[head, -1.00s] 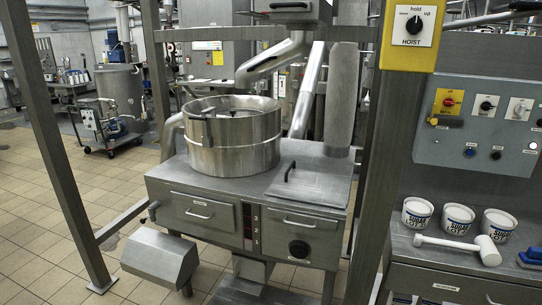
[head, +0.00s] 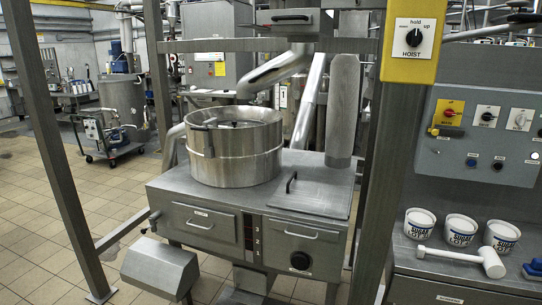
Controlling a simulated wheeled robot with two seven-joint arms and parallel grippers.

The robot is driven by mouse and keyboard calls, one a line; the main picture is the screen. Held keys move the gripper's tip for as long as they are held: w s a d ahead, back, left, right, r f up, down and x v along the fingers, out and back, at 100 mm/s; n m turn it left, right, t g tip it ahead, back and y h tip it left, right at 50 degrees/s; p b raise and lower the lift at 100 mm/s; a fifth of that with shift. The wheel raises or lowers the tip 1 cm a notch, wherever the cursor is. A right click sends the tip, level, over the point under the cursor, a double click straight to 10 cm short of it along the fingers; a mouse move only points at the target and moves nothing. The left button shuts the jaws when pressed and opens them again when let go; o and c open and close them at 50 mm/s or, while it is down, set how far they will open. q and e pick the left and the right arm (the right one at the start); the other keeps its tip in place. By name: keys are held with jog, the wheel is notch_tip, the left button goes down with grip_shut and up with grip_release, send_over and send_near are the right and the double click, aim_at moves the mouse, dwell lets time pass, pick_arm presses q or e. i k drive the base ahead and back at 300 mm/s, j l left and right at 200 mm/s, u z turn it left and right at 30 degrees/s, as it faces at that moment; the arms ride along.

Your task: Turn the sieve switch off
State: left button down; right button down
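The sieve machine is a steel cabinet (head: 180,185) with a round steel drum (head: 235,155) on top, left of centre. A black round knob (head: 300,261) is on its front at the lower right. A grey control panel (head: 475,165) at the right carries a red switch on a yellow plate (head: 449,112), a black switch on a white plate (head: 487,116) and a pale switch on a white plate (head: 520,118). Their labels are too small to read, so I cannot tell which is the sieve switch. Neither gripper is in view.
A yellow hoist box (head: 412,40) with a black knob hangs on a steel post (head: 385,190) between machine and panel. Three white tubs (head: 460,229) and a white mallet (head: 463,257) sit on the bench below the panel. Tiled floor (head: 40,215) is open at the left.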

aim_at(487, 116)
jog(key=z, duration=1.25)
